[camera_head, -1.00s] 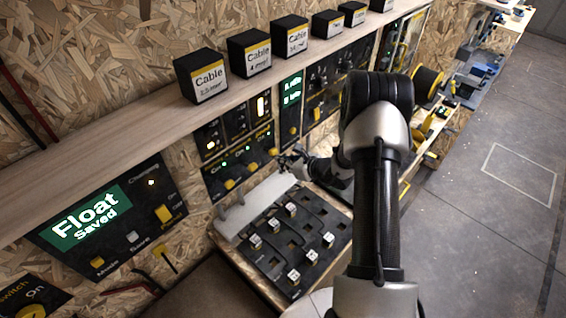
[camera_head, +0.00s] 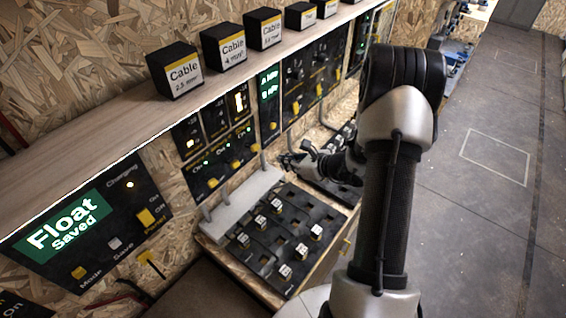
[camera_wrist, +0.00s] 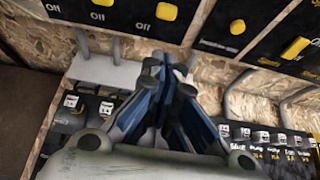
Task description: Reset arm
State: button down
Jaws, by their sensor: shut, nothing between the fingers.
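My gripper (camera_head: 290,160) is in front of the control panels, above the back edge of the black tray. In the wrist view my gripper (camera_wrist: 165,72) shows its two fingers together at the tips, with nothing between them. My arm is bent, with its elbow high at the right of the head view. The fingers look small and partly blurred in the head view.
A black tray (camera_head: 262,262) with several small labelled cubes sits below, with a grey plate (camera_head: 240,205) behind it. Panels with yellow switches and a green "Float Saved" display (camera_head: 65,228) line the wall. Cable boxes (camera_head: 175,72) stand on the wooden shelf (camera_head: 110,125). Open floor (camera_head: 480,220) lies right.

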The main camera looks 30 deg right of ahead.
dwell(0.4)
jog(key=s+a+r+n+g+y+b, duration=0.25)
jog(key=s+a+r+n, duration=0.25)
jog(key=a+r+n, duration=0.4)
jog(key=s+a+r+n+g+y+b, duration=0.1)
jog(key=s+a+r+n+g, duration=0.4)
jog(key=a, duration=0.6)
jog(key=s+a+r+n+h+b, duration=0.1)
jog(key=s+a+n+h+b, duration=0.25)
jog(key=s+n, duration=0.8)
jog(key=s+d+n+t+h+b, duration=0.1)
jog(key=s+d+n+h, duration=0.3)
jog(key=s+d+n, duration=0.1)
jog(key=s+n, duration=0.1)
jog(key=s, duration=0.1)
jog(key=shift+s+r+h+b, duration=0.3)
jog(key=shift+s, duration=0.05)
jog(key=shift+d, duration=0.1)
